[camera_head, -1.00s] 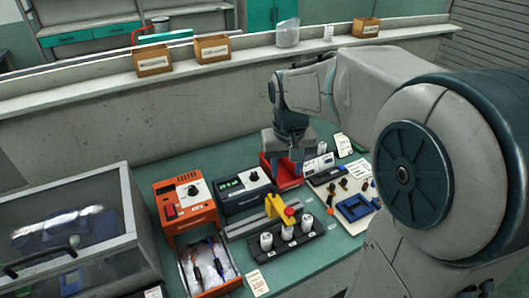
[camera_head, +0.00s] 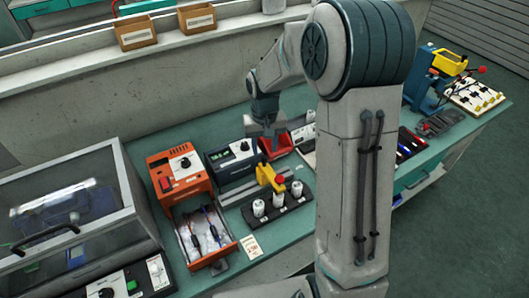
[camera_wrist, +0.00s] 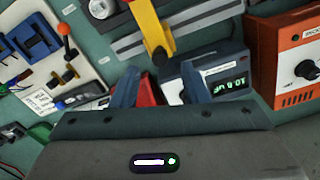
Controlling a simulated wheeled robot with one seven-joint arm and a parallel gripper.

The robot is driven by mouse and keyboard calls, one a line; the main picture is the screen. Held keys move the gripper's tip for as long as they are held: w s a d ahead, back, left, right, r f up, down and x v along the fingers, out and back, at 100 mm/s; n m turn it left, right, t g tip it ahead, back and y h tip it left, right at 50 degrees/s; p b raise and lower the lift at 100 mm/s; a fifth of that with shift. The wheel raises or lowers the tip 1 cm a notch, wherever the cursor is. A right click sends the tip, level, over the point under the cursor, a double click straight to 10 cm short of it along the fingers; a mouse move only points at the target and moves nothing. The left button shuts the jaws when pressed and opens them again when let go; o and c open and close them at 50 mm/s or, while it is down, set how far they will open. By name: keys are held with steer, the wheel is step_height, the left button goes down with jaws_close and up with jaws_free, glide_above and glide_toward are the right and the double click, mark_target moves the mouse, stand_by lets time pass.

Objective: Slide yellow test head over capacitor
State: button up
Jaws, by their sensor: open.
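The yellow test head (camera_head: 265,175) stands on a grey rail (camera_head: 247,206), with a red knob (camera_head: 280,179) at its front. Small white capacitors stand upright in a black holder (camera_head: 275,220) in front of it: a left one (camera_head: 258,208), a middle one (camera_head: 279,200) and a right one (camera_head: 297,188). The test head also shows at the top of the wrist view (camera_wrist: 150,22). My gripper (camera_head: 266,137) is open and empty, behind and apart from the test head. Its two fingers (camera_wrist: 160,84) show in the wrist view.
A red bin (camera_head: 275,150) lies near my gripper. A clear-lidded box (camera_head: 70,215) is at far left. My arm hides the bench's middle right.

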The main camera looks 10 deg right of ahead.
mark_target(264, 157)
steer(key=shift+f, duration=2.15)
